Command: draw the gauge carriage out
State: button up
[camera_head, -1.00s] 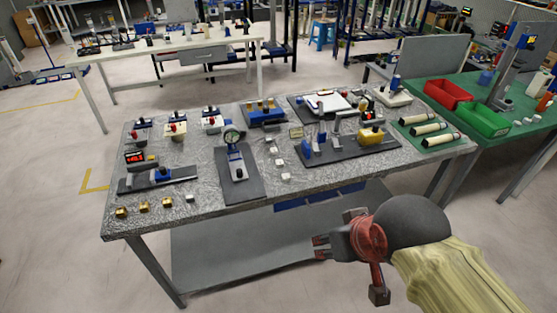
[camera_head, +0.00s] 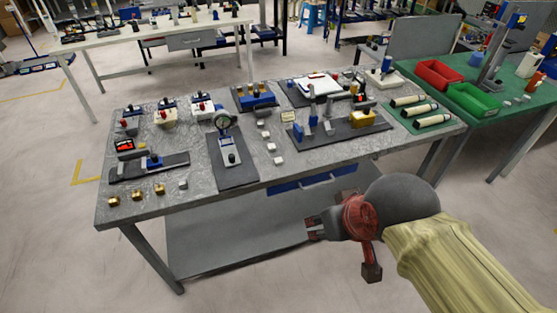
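Two fixtures on the grey-topped bench could hold the gauge carriage; I cannot tell which is meant. A round dial gauge (camera_head: 223,121) stands on a slide unit (camera_head: 230,150) over a dark base plate. To its left, a blue block (camera_head: 152,161) sits on a long dark rail (camera_head: 178,165), beside a small unit with a red display (camera_head: 124,146). My gripper (camera_head: 309,229) is in front of the bench, below the top's front edge, pointing left. Its fingers look slightly apart and empty. It touches neither fixture.
The bench top (camera_head: 200,206) also carries brass blocks (camera_head: 137,194), small pale blocks, and a larger fixture plate (camera_head: 345,131) at right. Blue drawers (camera_head: 314,181) hang under the front edge. A green table (camera_head: 515,115) with a red bin (camera_head: 439,73) adjoins at right.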

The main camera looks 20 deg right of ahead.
aim_at(231, 158)
jog(key=i+l+u, duration=0.1)
jog(key=i, duration=0.35)
jog(key=i+l+u, duration=0.1)
jog(key=i, duration=0.35)
jog(key=i+l, duration=0.05)
jog(key=l, duration=0.05)
